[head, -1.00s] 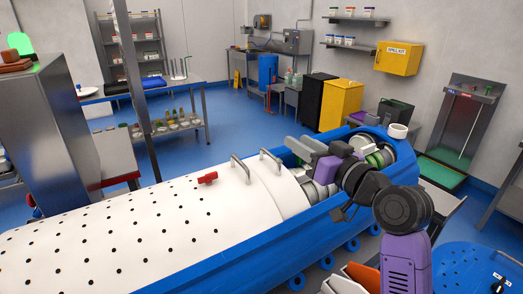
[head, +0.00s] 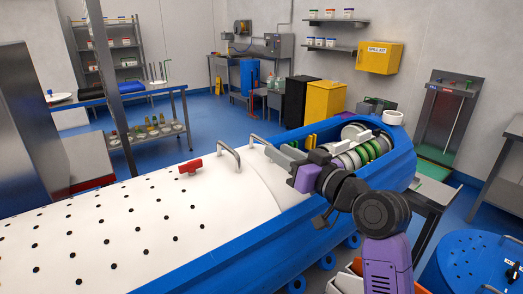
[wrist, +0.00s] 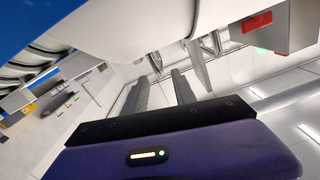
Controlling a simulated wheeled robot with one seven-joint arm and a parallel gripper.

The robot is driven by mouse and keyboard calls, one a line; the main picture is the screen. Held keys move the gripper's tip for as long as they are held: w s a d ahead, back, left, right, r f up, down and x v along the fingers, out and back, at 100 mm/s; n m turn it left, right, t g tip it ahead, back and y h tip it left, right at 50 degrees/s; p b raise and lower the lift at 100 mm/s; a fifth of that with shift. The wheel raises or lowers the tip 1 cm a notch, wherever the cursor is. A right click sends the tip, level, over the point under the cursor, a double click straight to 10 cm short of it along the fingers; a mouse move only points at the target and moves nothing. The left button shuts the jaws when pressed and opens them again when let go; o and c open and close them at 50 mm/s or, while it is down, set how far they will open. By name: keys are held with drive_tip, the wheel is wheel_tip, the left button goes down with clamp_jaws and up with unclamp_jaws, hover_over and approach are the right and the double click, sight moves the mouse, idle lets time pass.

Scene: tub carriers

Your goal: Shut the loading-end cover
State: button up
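The long blue tub carrier (head: 250,243) crosses the head view, topped by a white perforated cover (head: 110,225). A red lever (head: 190,166) stands farther left. The loading end is uncovered at the right, showing green and white rings (head: 365,147). My gripper (head: 279,155) is just right of the nearer handle, apparently apart from it. In the wrist view its fingers (wrist: 160,90) are spread with nothing seen between them.
A blue drum (head: 470,262) stands at lower right. Black (head: 297,100) and yellow (head: 326,101) bins stand behind the carrier. Blue floor (head: 210,130) is open beyond it.

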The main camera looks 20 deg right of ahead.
sight(261, 139)
drive_tip(key=shift+p+x, duration=0.75)
drive_tip(key=shift+x, duration=3.15)
drive_tip(key=shift+f, duration=0.1)
clamp_jaws()
drive_tip(key=shift+a, duration=0.1)
